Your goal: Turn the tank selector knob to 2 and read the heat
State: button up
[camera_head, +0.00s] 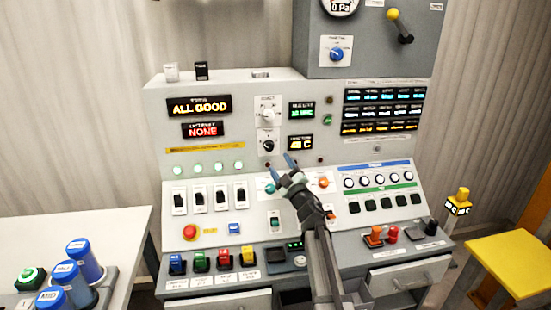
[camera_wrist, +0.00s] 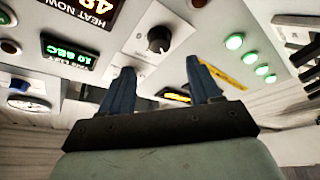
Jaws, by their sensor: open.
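A black knob (camera_head: 268,146) on a white plate sits mid-panel, left of a small amber readout (camera_head: 300,143). I take it for the tank selector; its label and setting are too small to read. In the wrist view the black knob (camera_wrist: 158,40) shows just beyond and between my fingertips, apart from them. The readout labelled HEAT NOW (camera_wrist: 90,14) is cut off by the frame edge, so its figure cannot be read whole. My gripper (camera_head: 280,167) is open and empty, its blue fingers below the knob; it also fills the lower wrist view (camera_wrist: 160,66).
A white knob (camera_head: 267,114) is directly above the black one. Green lamps (camera_head: 209,167) and switches lie to the left, a teal-green knob (camera_head: 270,188) and an orange knob (camera_head: 323,182) below. A red button (camera_head: 190,232) is lower left. Blue canisters (camera_head: 84,261) stand on the side table.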

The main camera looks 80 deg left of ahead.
jog(key=v, duration=0.5)
jog(key=shift+w+d+f, duration=0.1)
jog(key=shift+d, duration=0.2)
